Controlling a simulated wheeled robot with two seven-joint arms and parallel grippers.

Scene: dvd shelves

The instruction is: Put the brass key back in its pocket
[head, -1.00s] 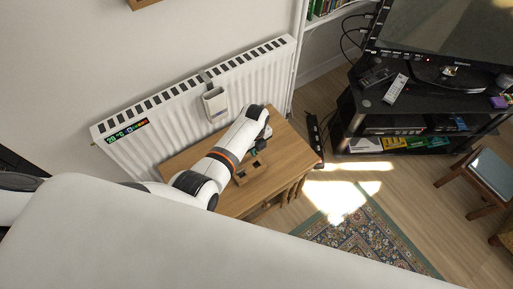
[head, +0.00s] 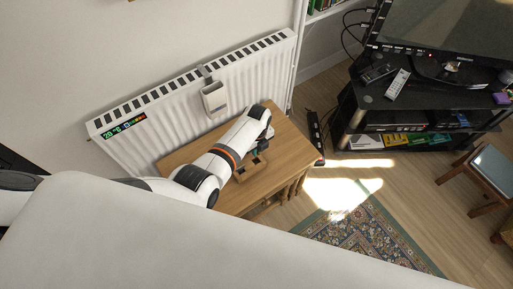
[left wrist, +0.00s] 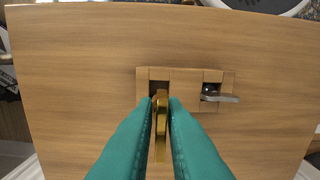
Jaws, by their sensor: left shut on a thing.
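My left gripper (left wrist: 161,103) has teal fingers and is shut on the brass key (left wrist: 160,140), a narrow gold piece between the fingertips. The wooden block (left wrist: 187,87) lies on the small table. It has a left pocket (left wrist: 158,84) and a right pocket (left wrist: 210,88). The key's far end overlaps the left pocket in the left wrist view; I cannot tell whether it is inside or above it. A grey metal piece (left wrist: 222,98) sits at the right pocket. In the head view, my left gripper (head: 258,146) is over the block (head: 256,169), partly hiding it. My right gripper is not seen.
The wooden table (head: 285,140) is mostly bare around the block. A white radiator (head: 170,125) with a small holder (head: 214,98) stands behind it. A black TV stand (head: 350,115), a rug (head: 360,235) and a stool (head: 490,165) are to the right.

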